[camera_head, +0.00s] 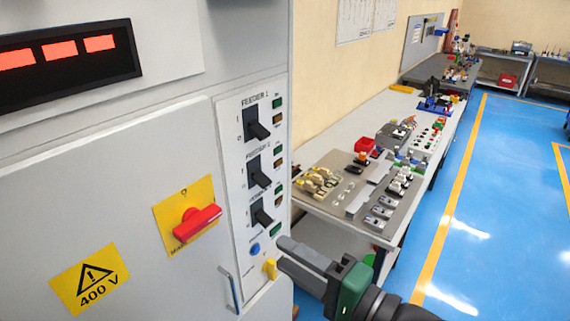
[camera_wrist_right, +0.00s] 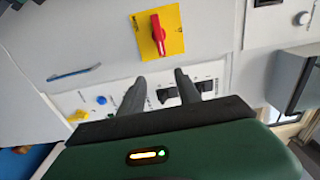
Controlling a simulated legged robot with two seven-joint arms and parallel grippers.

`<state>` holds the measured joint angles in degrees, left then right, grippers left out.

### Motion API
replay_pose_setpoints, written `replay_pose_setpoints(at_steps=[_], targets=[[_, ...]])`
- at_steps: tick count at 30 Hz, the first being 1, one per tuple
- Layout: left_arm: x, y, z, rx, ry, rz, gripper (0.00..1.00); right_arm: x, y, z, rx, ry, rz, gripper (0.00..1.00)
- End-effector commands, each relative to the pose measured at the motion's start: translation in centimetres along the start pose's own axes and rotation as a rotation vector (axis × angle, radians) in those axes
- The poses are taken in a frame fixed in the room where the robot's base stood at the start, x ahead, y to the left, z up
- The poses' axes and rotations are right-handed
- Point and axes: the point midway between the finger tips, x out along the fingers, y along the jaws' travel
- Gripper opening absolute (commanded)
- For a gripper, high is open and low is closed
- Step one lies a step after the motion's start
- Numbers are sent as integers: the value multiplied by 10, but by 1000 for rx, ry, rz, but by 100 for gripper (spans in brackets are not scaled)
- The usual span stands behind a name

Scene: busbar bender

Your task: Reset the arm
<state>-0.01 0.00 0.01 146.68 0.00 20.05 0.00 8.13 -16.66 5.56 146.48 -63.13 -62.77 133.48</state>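My right gripper (camera_head: 283,254) is at the right edge of a grey control cabinet (camera_head: 110,190), low beside its switch panel. Its two dark fingers are apart with nothing between them. The right wrist view also shows this gripper (camera_wrist_right: 160,84), with its fingers in front of the cabinet face. My left gripper shows in neither view. The cabinet carries a red rotary switch (camera_head: 197,222) on a yellow plate, and three black feeder switches in a column, the top one (camera_head: 257,127) included. A blue button (camera_head: 255,248) and a yellow knob (camera_head: 270,268) sit below them.
A door handle (camera_head: 230,290) juts out from the cabinet. A workbench (camera_head: 330,211) with several parts runs along the wall to the right. The blue floor (camera_head: 490,220) beyond it is clear. A red digital display (camera_head: 60,50) is at upper left.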

Motion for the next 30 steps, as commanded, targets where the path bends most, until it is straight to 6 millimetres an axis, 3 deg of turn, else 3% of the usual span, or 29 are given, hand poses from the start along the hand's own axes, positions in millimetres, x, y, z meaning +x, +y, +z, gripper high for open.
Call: replay_pose_setpoints(at_steps=[2,5,6,9,11,13,15,18,22,30], targets=[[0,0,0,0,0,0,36,1,13,-24,-79,91,38,40],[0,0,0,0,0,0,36,-8,50,-77,-271,278,192,40],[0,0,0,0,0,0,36,-17,71,-99,-354,347,295,40],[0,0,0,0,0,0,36,-51,134,-136,-534,420,618,40],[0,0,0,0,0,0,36,-77,174,-144,-612,385,828,40],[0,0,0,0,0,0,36,-108,218,-138,-672,266,1057,40],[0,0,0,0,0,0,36,-136,254,-119,-701,90,1233,40],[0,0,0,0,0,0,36,-164,286,-87,-705,-161,1362,40],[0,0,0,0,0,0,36,-180,301,-60,-699,-349,1402,40],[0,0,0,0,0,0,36,-181,302,-57,-702,-379,1404,40]])
